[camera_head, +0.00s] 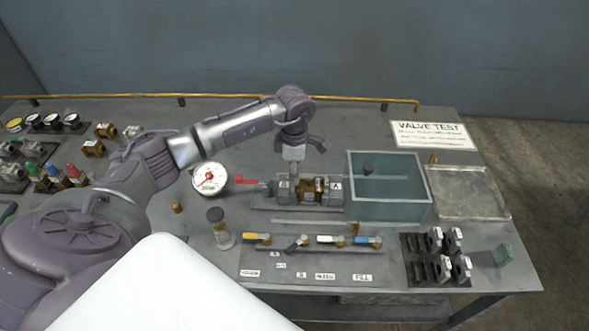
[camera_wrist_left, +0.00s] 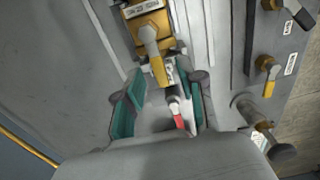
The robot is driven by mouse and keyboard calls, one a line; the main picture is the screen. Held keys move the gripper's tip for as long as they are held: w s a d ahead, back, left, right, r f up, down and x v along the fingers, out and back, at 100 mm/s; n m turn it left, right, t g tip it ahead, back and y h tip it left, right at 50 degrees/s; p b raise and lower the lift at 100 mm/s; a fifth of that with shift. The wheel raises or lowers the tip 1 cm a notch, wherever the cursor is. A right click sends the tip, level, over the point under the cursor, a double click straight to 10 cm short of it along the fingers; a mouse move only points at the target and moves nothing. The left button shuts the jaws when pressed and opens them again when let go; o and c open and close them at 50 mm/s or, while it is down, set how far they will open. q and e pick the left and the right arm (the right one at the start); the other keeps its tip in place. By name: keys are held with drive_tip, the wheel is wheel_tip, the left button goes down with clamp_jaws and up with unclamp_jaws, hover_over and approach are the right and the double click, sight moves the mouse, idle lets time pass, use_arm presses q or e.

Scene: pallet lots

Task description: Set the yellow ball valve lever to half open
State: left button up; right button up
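A brass ball valve (camera_head: 312,186) sits clamped in the fixture between plates marked B and A; its body also shows in the left wrist view (camera_wrist_left: 143,18). Its lever (camera_wrist_left: 157,68) has a yellow sleeve pointing toward my left gripper. On the front panel, another yellow lever (camera_head: 257,237) lies roughly along the row; it shows in the left wrist view (camera_wrist_left: 269,82). My left gripper (camera_head: 294,162) is above the fixture. In the wrist view its teal pads (camera_wrist_left: 158,103) stand apart, with the yellow sleeve's end near the gap. Contact cannot be told. My right gripper is out of view.
The fixture's red clamp handle (camera_head: 246,180) shows left of the valve. A pressure gauge (camera_head: 210,179) stands further left, and a glass-walled tank (camera_head: 385,205) stands right. White (camera_head: 325,239) and blue (camera_head: 367,240) levers share the panel. Black holders (camera_head: 435,262) with fittings stand front right.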

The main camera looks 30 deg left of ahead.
use_arm(q)
clamp_jaws()
drive_tip(key=shift+s, duration=0.1)
drive_tip(key=shift+s+d+n+b, duration=0.15)
drive_tip(key=shift+n+b, duration=0.2)
drive_tip(key=shift+n, duration=0.35)
drive_tip(key=shift+s+d+n+b, duration=0.15)
drive_tip(key=shift+n+b, duration=0.1)
drive_tip(key=shift+n, duration=0.3)
drive_tip(key=shift+s+d+n+b, duration=0.1)
drive_tip(key=shift+d+n+b, duration=0.1)
drive_tip(key=shift+n, duration=0.35)
drive_tip(key=shift+s+d+n+b, duration=0.15)
drive_tip(key=shift+d+n+b, duration=0.1)
drive_tip(key=shift+n, duration=0.6)
drive_tip(key=shift+s+d+n+b, duration=0.1)
drive_tip(key=shift+d+n+b, duration=0.15)
drive_tip(key=shift+n, duration=0.65)
drive_tip(key=shift+s+d+n+b, duration=0.15)
drive_tip(key=shift+d+n+b, duration=0.1)
drive_tip(key=shift+n, duration=0.6)
unclamp_jaws()
